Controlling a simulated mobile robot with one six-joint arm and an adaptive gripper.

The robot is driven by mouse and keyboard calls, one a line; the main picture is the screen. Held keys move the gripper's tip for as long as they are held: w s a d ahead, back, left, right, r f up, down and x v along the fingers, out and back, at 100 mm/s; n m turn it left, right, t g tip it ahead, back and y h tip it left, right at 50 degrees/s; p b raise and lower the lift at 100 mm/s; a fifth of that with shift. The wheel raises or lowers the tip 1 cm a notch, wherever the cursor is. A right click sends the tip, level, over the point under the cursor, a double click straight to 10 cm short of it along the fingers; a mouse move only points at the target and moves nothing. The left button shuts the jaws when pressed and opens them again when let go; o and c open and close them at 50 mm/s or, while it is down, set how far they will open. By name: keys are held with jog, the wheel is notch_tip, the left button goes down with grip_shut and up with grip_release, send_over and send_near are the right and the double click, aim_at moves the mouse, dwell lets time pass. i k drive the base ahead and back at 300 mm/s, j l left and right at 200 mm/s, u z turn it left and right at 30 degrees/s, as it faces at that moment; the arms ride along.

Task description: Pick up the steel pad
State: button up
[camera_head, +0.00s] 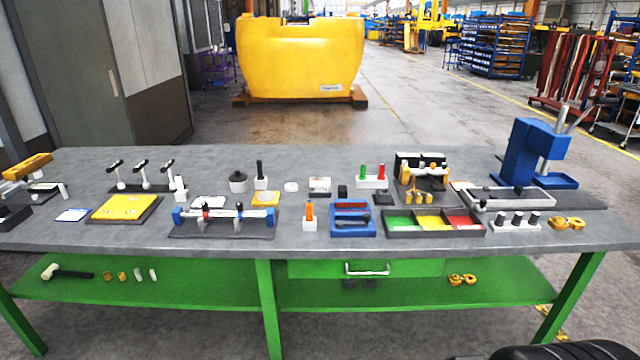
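I cannot tell for certain which item is the steel pad. A small pale flat piece (291,187) lies on the grey bench top near the middle, apart from its neighbours. A light grey block (320,187) with a dark spot sits just right of it. A pale flat plate (209,202) lies farther left, behind a blue-ended clamp fixture (224,219) that partly hides it. My gripper is not in view.
The grey workbench (150,240) is crowded: a yellow plate (125,207) at left, a blue caddy (352,218), a green-yellow-red tray (434,238) and a blue press (535,155) at right. The back strip of the bench is mostly clear. A green shelf (200,288) runs below.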

aim_at(317, 181)
jog(key=i+j+u, duration=0.25)
jog(key=i, duration=0.8)
jog(key=i+l+u, duration=0.15)
jog(key=i+u, duration=0.15)
jog(key=i, duration=0.75)
